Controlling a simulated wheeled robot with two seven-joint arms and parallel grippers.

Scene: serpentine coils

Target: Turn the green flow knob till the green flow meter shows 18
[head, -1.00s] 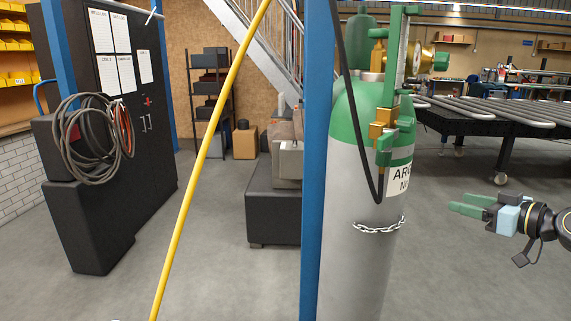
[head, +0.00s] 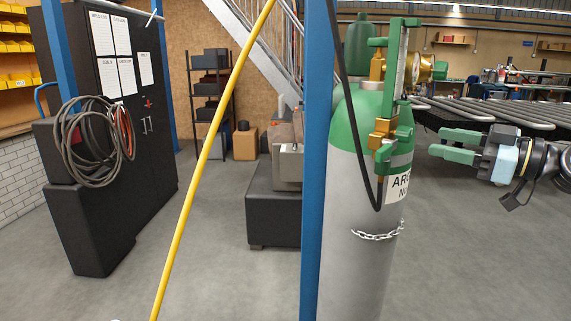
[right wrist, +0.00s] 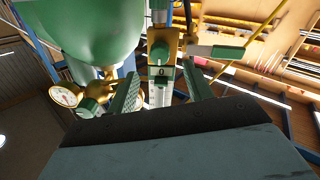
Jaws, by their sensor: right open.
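The green flow meter (head: 399,65) stands upright on the brass fitting beside the green-and-grey gas cylinder (head: 350,240). The green flow knob (head: 404,134) is at its lower end, small in the head view. In the right wrist view the knob (right wrist: 160,45) shows with a white mark, and a small dark label below it appears to read 0. My right gripper (head: 447,145) is open and empty, to the right of the knob and apart from it. Its two green fingers (right wrist: 162,92) flank the meter's line of sight in the wrist view. My left gripper is not in view.
A round brass-rimmed gauge (head: 440,69) sticks out right of the meter, above my right gripper. A black hose (head: 352,125) hangs in front of the cylinder. A blue post (head: 317,180) stands close to its left.

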